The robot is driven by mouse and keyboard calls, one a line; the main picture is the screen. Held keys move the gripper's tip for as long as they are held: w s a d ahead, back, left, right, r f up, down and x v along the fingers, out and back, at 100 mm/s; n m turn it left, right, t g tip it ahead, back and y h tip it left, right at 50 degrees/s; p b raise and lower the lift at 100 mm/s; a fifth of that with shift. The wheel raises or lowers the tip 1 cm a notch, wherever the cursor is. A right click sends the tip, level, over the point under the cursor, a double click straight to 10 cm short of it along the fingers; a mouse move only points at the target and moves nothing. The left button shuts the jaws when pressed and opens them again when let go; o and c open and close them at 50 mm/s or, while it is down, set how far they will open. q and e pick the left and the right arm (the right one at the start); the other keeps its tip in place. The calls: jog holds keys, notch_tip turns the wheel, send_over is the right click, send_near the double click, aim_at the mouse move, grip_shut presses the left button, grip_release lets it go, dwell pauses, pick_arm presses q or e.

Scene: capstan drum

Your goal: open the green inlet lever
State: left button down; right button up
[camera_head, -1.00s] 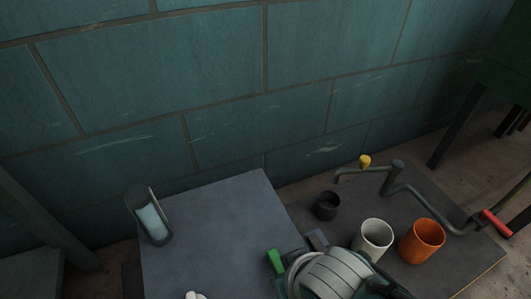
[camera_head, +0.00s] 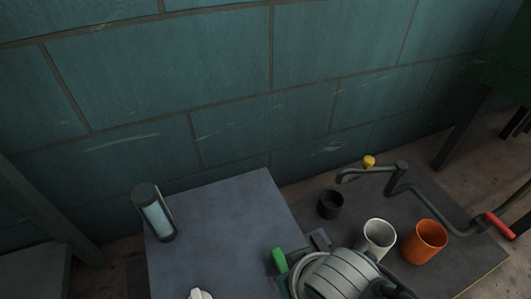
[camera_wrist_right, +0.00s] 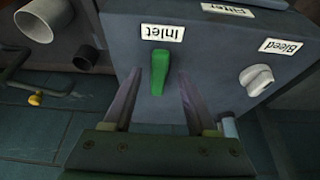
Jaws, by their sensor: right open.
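My right gripper (camera_wrist_right: 158,76) is open, with one finger on each side of the lever in the picture. A gap shows on both sides, so the fingers do not appear to grip it. In the head view the lever (camera_head: 279,260) shows at the bottom, beside a grey rounded body that partly covers that area. My left gripper is not in view.
A white bleed knob (camera_wrist_right: 257,79) is on the same box face. A sight glass (camera_head: 155,214) stands at the box's left. To the right are a black cup (camera_head: 331,204), a white mug (camera_head: 374,240), an orange mug (camera_head: 424,242) and a crank with a red handle (camera_head: 499,226).

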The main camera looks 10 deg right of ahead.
jog(key=p+v, duration=0.7)
jog(key=v, duration=0.2)
jog(key=shift+r, duration=0.1)
